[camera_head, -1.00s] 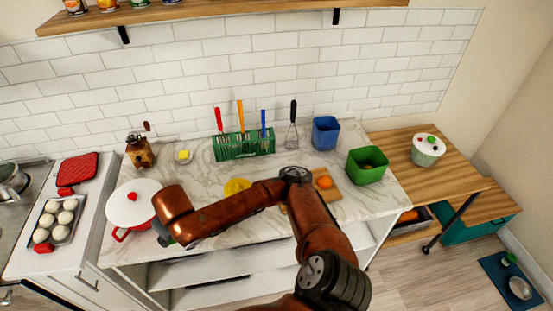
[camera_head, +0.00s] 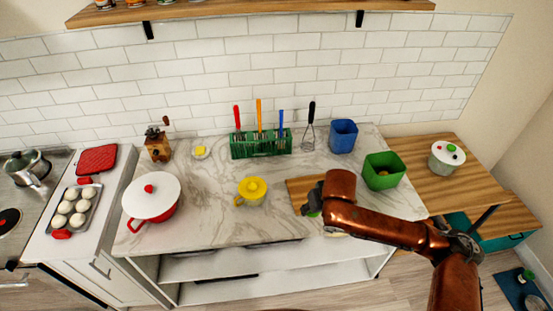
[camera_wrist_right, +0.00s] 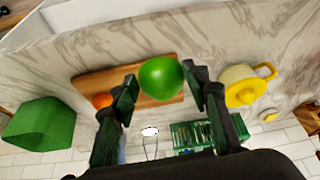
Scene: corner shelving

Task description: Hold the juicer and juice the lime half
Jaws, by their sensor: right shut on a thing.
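The yellow juicer (camera_head: 252,191) stands on the marble counter left of the wooden cutting board (camera_head: 298,192). It also shows at the right of the right wrist view (camera_wrist_right: 245,82), with its handle. My right gripper (camera_head: 308,210) is over the front left part of the board, right of the juicer and apart from it. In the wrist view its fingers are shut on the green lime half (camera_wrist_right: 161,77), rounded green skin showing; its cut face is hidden. Only a small green bit of the lime half (camera_head: 314,214) shows in the head view. My left gripper is not in view.
An orange (camera_wrist_right: 102,100) lies on the board, hidden by my arm in the head view. A green bin (camera_head: 382,172), blue bin (camera_head: 342,136) and green utensil rack (camera_head: 260,146) stand behind. A white-lidded red pot (camera_head: 150,200) stands left. Counter around the juicer is clear.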

